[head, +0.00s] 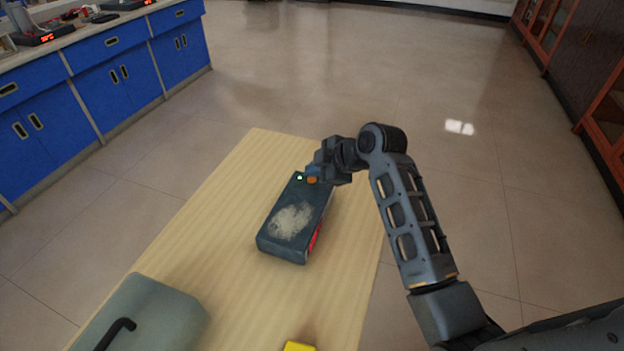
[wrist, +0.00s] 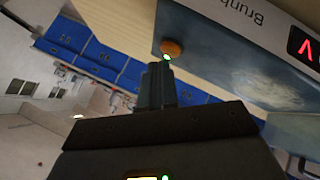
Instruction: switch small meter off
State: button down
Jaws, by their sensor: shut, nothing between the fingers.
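The small meter (head: 288,222) is a dark blue-grey box with a worn pale patch on top, lying on the wooden table. A green light (head: 300,178) glows at its far end, beside an orange button (head: 312,180). In the wrist view the meter (wrist: 215,65) shows the orange button (wrist: 172,47), the green light and part of a red display (wrist: 304,46). My gripper (head: 318,170) is shut and empty at the meter's far end, close to the button. In the wrist view its fingertips (wrist: 160,68) are just below the button; I cannot tell whether they touch.
The wooden table (head: 240,190) has bare room left of the meter. A grey-green case with a black handle (head: 150,315) stands at the near left, and a yellow object (head: 299,346) at the near edge. Blue cabinets (head: 115,85) line the left; the floor is open.

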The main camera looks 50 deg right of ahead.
aim_at(315, 181)
jog(key=shift+f, duration=0.4)
jog(key=shift+r, duration=0.1)
jog(key=shift+r+p, duration=0.65)
jog(key=shift+r, duration=0.2)
notch_tip(315, 181, up, 6)
jog(key=p, duration=0.5)
dwell(0.5)
